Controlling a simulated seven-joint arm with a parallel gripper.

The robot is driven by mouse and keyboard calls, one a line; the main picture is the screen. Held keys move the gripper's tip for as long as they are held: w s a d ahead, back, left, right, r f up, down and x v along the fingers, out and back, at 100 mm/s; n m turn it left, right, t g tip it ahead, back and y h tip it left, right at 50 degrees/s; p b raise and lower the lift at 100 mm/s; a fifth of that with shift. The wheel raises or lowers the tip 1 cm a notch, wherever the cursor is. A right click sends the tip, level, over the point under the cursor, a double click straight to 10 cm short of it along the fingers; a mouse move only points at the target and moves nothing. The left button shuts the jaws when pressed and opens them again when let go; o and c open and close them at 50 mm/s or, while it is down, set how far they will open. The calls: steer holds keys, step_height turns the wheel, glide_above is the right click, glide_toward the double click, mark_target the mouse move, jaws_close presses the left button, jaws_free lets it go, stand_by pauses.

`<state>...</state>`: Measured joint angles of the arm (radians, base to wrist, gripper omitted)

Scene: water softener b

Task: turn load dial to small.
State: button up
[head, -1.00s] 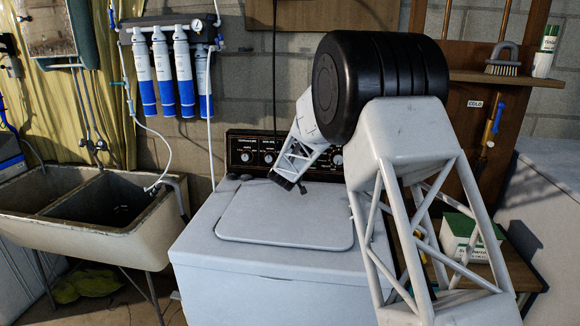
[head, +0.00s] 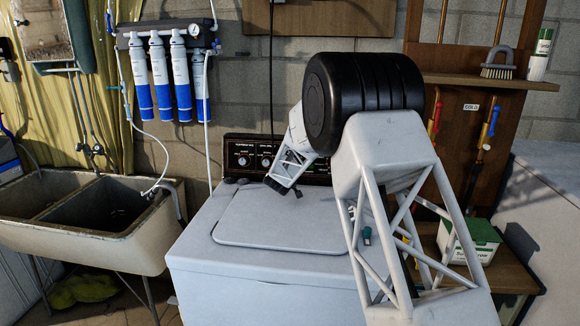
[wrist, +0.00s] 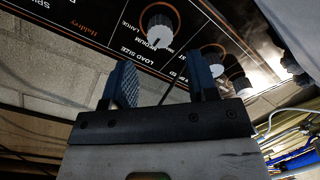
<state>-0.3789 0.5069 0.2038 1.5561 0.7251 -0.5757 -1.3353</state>
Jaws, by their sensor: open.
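The load dial (wrist: 160,22), a round pale knob inside an orange ring, is on the black control panel in the wrist view. "LOAD SIZE" is printed beside it, with "LARGE" and "MEDIUM" around its rim. The view is turned, and I cannot tell surely where the dial points. My gripper (wrist: 160,64) is open, with its two dark fingers apart and nothing between them. The dial lies beyond the fingertips, roughly in line with the gap, and looks apart from them. In the head view my arm covers part of the panel (head: 242,148), and the fingers cannot be made out.
Two more knobs (wrist: 211,55) sit right of the load dial in the wrist view. The washer lid (head: 265,218) is closed and clear. A double sink (head: 95,232) stands left, with filter cartridges (head: 180,80) on the wall. A green and white box (head: 470,240) is at right.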

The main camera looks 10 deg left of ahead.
steer(key=x, duration=0.7)
steer(key=shift+w, duration=0.15)
steer(key=c, duration=0.5)
